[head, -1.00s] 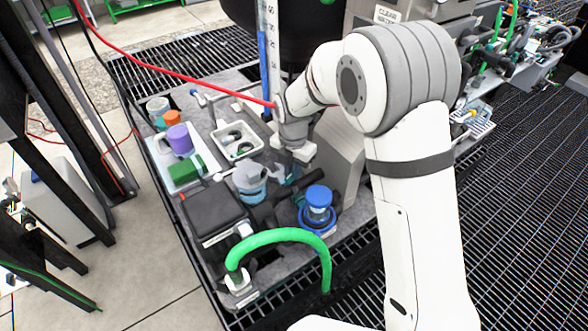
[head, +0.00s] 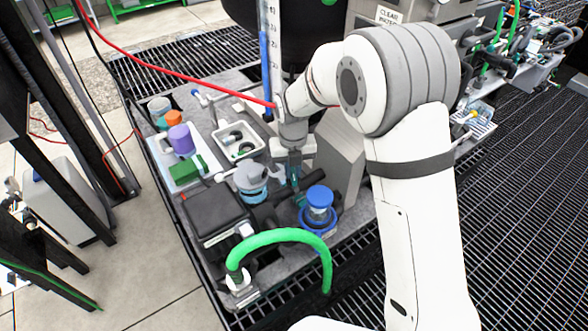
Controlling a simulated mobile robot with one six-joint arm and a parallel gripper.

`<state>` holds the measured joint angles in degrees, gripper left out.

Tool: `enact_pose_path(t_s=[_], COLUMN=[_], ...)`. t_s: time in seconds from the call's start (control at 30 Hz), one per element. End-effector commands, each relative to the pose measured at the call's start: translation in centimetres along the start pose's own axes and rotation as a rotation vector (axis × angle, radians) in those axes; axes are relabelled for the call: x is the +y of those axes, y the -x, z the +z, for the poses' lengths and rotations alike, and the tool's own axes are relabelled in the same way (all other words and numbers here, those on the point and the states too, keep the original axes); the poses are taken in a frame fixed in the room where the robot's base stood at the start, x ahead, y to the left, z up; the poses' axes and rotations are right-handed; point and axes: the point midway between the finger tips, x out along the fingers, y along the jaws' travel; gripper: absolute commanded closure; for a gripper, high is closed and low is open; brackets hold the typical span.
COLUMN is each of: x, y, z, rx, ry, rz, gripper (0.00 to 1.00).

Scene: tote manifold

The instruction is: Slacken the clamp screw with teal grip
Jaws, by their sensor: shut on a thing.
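My gripper (head: 293,168) points down over the middle of the grey bench, below the wrist of my white arm. It is shut on the teal grip (head: 295,181) of the clamp screw, which shows as a small teal patch between and under the fingers. The rest of the screw and the clamp is mostly hidden by the gripper and the dark fittings around it.
A grey-capped vessel (head: 252,178) stands close on the left and a blue-lidded jar (head: 319,204) close in front. A green hose (head: 285,236) arches at the front. A white tray (head: 239,141) sits behind left. A red line (head: 180,76) crosses to my wrist area.

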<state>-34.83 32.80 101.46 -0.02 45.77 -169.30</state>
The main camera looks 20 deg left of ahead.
Motion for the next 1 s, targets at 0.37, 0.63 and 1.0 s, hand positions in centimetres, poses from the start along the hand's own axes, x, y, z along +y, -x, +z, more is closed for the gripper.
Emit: enact_pose_path(t_s=[0.37,0.63,1.0], x=[0.06,0.07,0.07], y=[-0.05,-0.04,0.0], z=[-0.08,-0.06,-0.01], rx=[0.003,0.002,0.0], ry=[0.04,0.038,0.038], rz=[0.0,0.0,0.0], gripper=[1.0,0.84,0.65])
